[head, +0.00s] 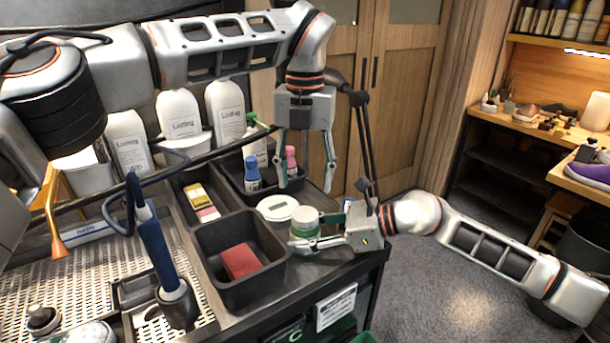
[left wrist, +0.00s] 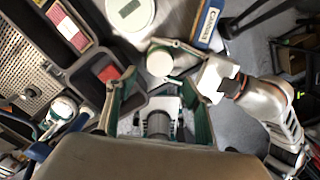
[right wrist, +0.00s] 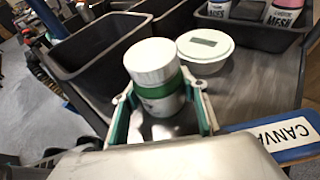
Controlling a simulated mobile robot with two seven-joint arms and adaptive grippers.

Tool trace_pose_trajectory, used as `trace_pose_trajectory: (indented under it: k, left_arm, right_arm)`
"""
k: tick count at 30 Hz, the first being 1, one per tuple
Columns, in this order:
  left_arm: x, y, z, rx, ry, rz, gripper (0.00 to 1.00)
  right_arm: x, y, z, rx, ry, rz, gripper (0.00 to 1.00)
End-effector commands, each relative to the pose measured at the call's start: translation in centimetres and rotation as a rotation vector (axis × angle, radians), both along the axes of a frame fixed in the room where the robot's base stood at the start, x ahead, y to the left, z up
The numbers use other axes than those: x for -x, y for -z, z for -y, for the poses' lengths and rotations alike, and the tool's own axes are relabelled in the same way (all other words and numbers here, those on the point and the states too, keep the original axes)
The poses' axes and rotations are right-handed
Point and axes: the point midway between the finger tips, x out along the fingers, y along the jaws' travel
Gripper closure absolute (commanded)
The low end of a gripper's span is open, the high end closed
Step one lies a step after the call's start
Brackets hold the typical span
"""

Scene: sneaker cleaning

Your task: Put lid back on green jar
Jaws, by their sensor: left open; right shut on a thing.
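The green jar (head: 305,244) stands upright at the cart's front right corner, a green band around it. A white lid (head: 306,214) sits on its top, level in the right wrist view (right wrist: 150,61); how tightly it is seated, I cannot tell. My right gripper (head: 318,230) comes in from the right and is shut on the jar, one finger on each side (right wrist: 161,95). The jar's bottom is partly hidden by the gripper. My left gripper (head: 305,189) is open and empty, pointing down above the jar and apart from the lid. The lid also shows in the left wrist view (left wrist: 160,61).
A low white tub (head: 278,208) stands just left of the jar. A black bin (head: 213,275) with a red block is at the front left. Small blue-capped and pink-capped bottles (head: 252,175) stand behind. A blue-edged sign (right wrist: 272,138) lies close to my right gripper.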

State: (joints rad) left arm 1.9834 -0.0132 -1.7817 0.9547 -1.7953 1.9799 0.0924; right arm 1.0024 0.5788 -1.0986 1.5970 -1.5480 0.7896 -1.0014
Motion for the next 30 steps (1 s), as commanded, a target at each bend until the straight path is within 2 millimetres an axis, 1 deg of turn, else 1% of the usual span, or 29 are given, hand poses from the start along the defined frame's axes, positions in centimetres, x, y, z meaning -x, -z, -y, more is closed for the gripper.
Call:
trace_pose_trajectory:
  k: [5, 12, 18, 23, 30]
  left_arm:
    - [0.1, 1.3, 0.0, -0.001, 0.001, -0.004, 0.49]
    - [0.1, 4.8, 0.0, 0.000, 0.002, -0.004, 0.49]
    - [0.0, 7.1, 0.0, 0.001, 0.001, -0.002, 0.49]
    - [0.0, 7.9, 0.0, 0.001, 0.002, -0.001, 0.49]
    - [0.0, 8.0, 0.0, 0.000, 0.001, 0.000, 0.49]
  right_arm:
    - [0.0, 0.0, 0.0, 0.000, 0.000, 0.000, 1.00]
    - [0.0, 0.0, 0.0, 0.000, 0.000, 0.000, 1.00]
    - [0.0, 0.0, 0.0, 0.001, 0.000, 0.000, 1.00]
    - [0.0, 0.0, 0.0, 0.001, 0.000, 0.000, 1.00]
    - [0.0, 0.0, 0.0, 0.001, 0.000, 0.000, 1.00]
